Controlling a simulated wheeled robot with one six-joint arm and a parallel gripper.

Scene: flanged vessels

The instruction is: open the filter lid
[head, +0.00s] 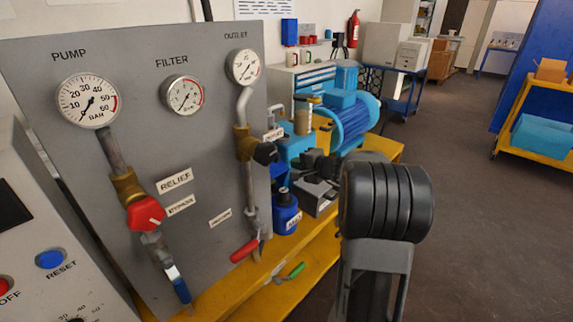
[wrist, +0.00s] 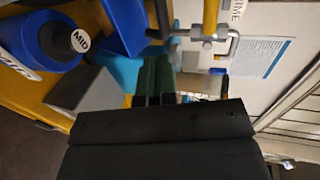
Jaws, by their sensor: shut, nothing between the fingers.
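My gripper (head: 318,163) is shut and empty, to the right of the panel and in front of the blue pump area in the head view. Its shut fingertips (wrist: 154,99) also show in the wrist view. A blue vessel (head: 285,215) with a black cap stands left of my gripper, apart from it. It also shows in the wrist view (wrist: 38,42), with "MID" on its cap (wrist: 79,40). A metal bracket with a yellow part (wrist: 209,38) is beyond the fingertips. I cannot tell which part is the filter lid; my arm hides some of this area.
A grey panel (head: 70,190) with gauges, a red relief knob (head: 146,213) and a red lever (head: 245,250) stands at the left. A blue motor (head: 352,120) sits behind my gripper on the yellow bench (head: 225,290). The floor (head: 470,220) at right is clear.

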